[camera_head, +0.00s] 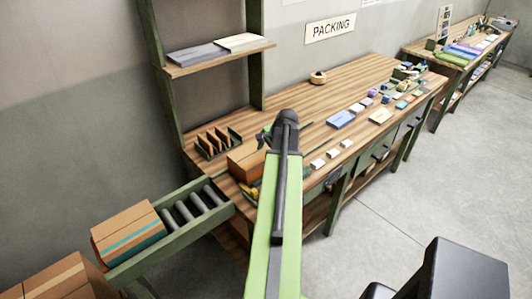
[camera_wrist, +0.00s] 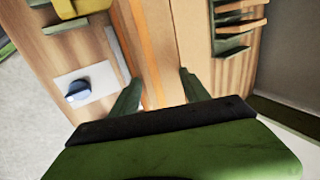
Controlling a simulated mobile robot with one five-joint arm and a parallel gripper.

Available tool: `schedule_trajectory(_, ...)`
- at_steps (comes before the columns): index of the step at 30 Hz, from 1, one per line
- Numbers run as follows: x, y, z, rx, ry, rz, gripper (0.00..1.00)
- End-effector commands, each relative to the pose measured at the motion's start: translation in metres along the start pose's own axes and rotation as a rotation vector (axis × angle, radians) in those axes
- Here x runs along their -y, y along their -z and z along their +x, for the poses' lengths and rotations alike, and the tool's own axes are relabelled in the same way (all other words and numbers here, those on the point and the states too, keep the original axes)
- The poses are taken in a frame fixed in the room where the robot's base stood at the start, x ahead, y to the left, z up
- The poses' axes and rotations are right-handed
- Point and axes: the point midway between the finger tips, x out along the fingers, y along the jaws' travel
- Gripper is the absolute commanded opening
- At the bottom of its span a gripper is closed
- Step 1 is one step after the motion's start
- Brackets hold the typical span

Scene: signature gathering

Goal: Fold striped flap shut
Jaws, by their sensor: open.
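An open-looking brown cardboard box (camera_head: 243,166) stands on the near left part of the packing bench, partly hidden behind my arm. In the wrist view, a tan cardboard surface (camera_wrist: 178,35) with an orange stripe (camera_wrist: 148,40) along its left part lies below my fingers; I take it for the striped flap, but its fold angle is not clear. My gripper (camera_wrist: 158,76) is open and empty, with its fingertips apart over this surface. I cannot tell whether they touch it. In the head view, my gripper (camera_head: 266,137) is at the box, mostly hidden by my wrist.
A slotted rack (camera_head: 218,143) stands left of the box. A box with a teal stripe (camera_head: 128,232) rests on the roller conveyor (camera_head: 200,198). A tape roll (camera_head: 318,78) lies at the back of the bench (camera_head: 290,98). Small goods sit along the right; the bench middle is clear.

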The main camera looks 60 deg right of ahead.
Motion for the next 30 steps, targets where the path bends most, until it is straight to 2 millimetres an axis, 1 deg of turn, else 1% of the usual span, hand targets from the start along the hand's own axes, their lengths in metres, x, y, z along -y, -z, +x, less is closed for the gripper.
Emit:
schedule_trajectory(1, 0.0031, -0.0004, 0.001, 0.0, 0.008, -0.001, 0.34)
schedule_trajectory(6, 0.0044, -0.0005, 0.0014, 0.0, 0.011, -0.001, 0.12)
schedule_trajectory(9, 0.0053, -0.0007, 0.0018, 0.0, 0.013, -0.001, 0.0)
schedule_trajectory(15, 0.0061, -0.0011, 0.0027, 0.001, 0.013, -0.003, 0.0)
schedule_trajectory(16, 0.0063, -0.0012, 0.0028, 0.001, 0.013, -0.003, 0.26)
schedule_trajectory(27, 0.005, -0.0007, 0.0021, 0.001, 0.012, -0.001, 0.74)
schedule_trajectory(29, 0.0045, -0.0005, 0.0018, 0.001, 0.011, 0.0, 0.82)
schedule_trajectory(30, 0.0041, -0.0003, 0.0016, 0.001, 0.01, 0.0, 0.82)
